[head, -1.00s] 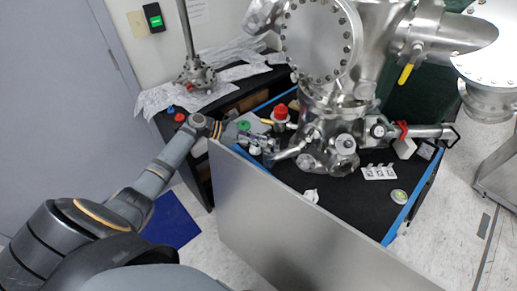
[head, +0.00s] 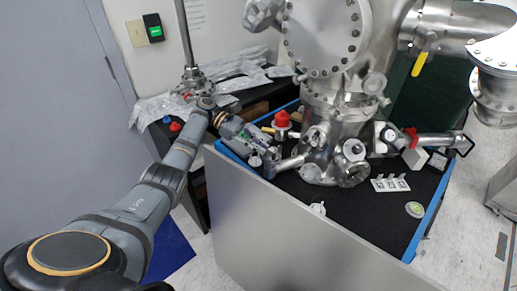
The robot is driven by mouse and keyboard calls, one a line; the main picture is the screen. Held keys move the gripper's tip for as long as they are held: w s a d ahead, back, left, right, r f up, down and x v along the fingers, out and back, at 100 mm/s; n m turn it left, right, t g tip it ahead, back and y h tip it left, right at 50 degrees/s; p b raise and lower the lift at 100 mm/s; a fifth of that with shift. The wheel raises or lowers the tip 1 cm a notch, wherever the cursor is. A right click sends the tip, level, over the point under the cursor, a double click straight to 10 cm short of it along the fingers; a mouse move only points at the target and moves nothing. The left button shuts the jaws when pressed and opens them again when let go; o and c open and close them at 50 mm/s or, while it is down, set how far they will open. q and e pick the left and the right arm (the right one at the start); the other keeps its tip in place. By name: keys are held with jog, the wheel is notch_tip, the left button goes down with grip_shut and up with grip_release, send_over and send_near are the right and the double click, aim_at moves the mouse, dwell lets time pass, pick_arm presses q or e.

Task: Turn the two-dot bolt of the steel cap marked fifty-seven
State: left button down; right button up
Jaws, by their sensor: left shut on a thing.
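The steel chamber (head: 333,115) stands on the black-topped bench, with several small round caps around its lower part. One cap (head: 353,150) faces forward, and a short tube (head: 292,161) points left. Numbers and bolt dots are too small to read, so I cannot tell which cap is marked fifty-seven. My left gripper (head: 262,148) is at the bench's left side, by the end of the short tube. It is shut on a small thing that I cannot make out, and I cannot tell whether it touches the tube. My right gripper is not in view.
A grey panel (head: 290,235) stands along the bench's front. A red-topped item (head: 282,121) stands behind my left gripper. A white stand with marked plates (head: 390,184) and a round green-topped item (head: 414,209) sit at the right.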

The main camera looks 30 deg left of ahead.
pick_arm(q)
jog(key=shift+f, duration=0.1)
jog(key=c, duration=1.6)
grip_release()
jog(key=shift+c, duration=0.2)
jog(key=v, duration=0.7)
jog(key=shift+a, duration=0.2)
jog(key=shift+a, duration=0.15)
